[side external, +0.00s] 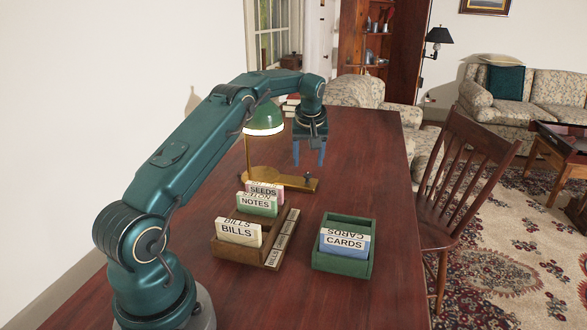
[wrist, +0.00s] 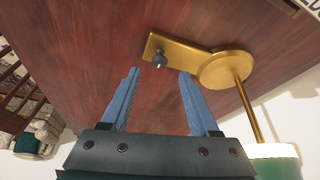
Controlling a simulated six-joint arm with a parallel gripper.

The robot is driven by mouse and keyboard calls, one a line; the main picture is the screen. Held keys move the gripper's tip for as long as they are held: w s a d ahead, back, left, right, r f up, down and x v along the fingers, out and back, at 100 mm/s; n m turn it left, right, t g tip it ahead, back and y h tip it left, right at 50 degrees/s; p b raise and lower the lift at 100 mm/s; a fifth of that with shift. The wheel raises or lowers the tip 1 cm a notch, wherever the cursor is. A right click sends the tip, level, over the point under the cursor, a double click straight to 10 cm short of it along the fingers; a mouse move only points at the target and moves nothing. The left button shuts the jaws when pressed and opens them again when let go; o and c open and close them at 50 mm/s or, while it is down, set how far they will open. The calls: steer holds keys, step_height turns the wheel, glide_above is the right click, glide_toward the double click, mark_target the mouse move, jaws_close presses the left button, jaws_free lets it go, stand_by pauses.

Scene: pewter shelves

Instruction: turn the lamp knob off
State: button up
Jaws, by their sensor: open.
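The desk lamp has a green shade (side external: 264,119) and a brass base (side external: 276,180) on the wooden desk. The shade's underside looks bright in the side view. A small dark knob (side external: 307,179) stands at the right end of the base. In the wrist view the dark knob (wrist: 159,60) rises from the brass plate (wrist: 187,51), beyond the fingertips and between their lines. My gripper (side external: 309,163) is open and empty, its blue fingers pointing down above the knob end of the base. In the wrist view my gripper (wrist: 160,72) is apart from the knob.
A wooden file box (side external: 272,258) with BILLS, NOTES and SEEDS cards stands in front of the lamp. A green box (side external: 340,264) with CARDS cards is to its right. The desk (side external: 370,150) right of the lamp is clear. A wooden chair (side external: 462,170) stands beside the desk.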

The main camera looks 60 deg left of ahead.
mark_target(308, 174)
steer(key=shift+x, duration=2.3)
steer(key=shift+c, duration=0.3)
jaws_close()
